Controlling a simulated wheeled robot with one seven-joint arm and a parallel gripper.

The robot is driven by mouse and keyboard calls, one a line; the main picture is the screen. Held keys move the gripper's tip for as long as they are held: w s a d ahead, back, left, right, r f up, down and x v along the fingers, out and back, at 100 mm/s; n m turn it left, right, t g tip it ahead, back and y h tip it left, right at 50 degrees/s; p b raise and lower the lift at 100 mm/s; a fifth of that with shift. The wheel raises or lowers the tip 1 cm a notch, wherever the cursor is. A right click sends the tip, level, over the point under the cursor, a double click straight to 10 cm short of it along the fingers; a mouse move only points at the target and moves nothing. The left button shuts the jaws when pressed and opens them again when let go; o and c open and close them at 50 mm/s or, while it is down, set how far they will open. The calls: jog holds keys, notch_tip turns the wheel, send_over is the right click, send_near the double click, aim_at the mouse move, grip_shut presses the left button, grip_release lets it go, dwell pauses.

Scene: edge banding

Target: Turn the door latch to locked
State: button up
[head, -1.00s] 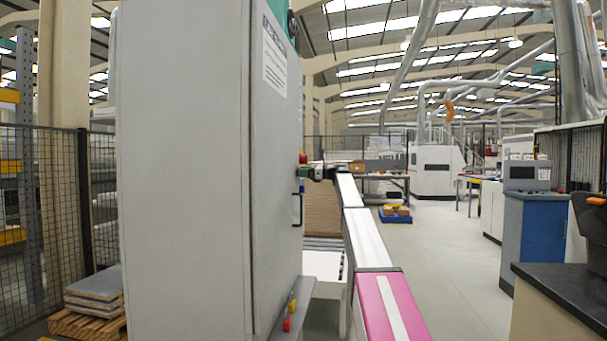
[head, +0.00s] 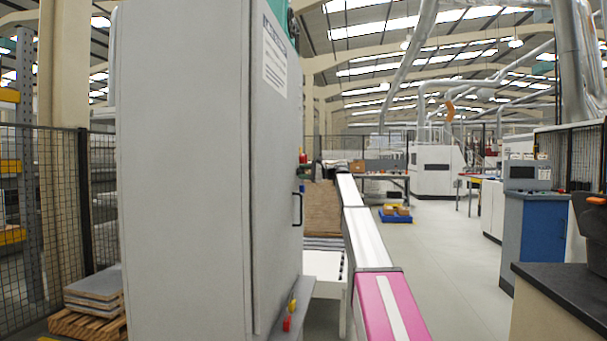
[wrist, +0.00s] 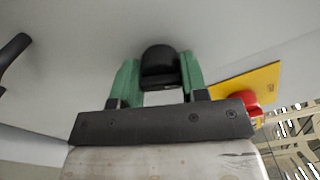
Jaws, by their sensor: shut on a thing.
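The door latch (wrist: 158,62) is a black, rounded knob on the pale grey door (wrist: 85,45), at the upper middle of the wrist view. My gripper (wrist: 160,76) has two green fingers, one on each side of the latch, and is shut on it. The lower part of the latch lies between the fingers. I cannot tell from the picture which position the latch is turned to. In the head view the tall grey cabinet (head: 185,170) fills the left middle. The latch and my gripper are not discernible there.
A yellow plate with a red button (wrist: 247,100) sits right of my gripper. A black door handle (wrist: 13,50) stands out at the far left; the head view shows a handle too (head: 298,208). A pink-ended rail (head: 390,305) runs beside the cabinet. The aisle floor (head: 455,270) is clear.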

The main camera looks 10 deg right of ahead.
jog(key=n, duration=0.4)
jog(key=shift+f+n, duration=0.15)
jog(key=shift+n, duration=0.15)
dwell(0.5)
jog(key=o, duration=0.9)
jog(key=v, duration=1.1)
jog(key=shift+a, duration=0.1)
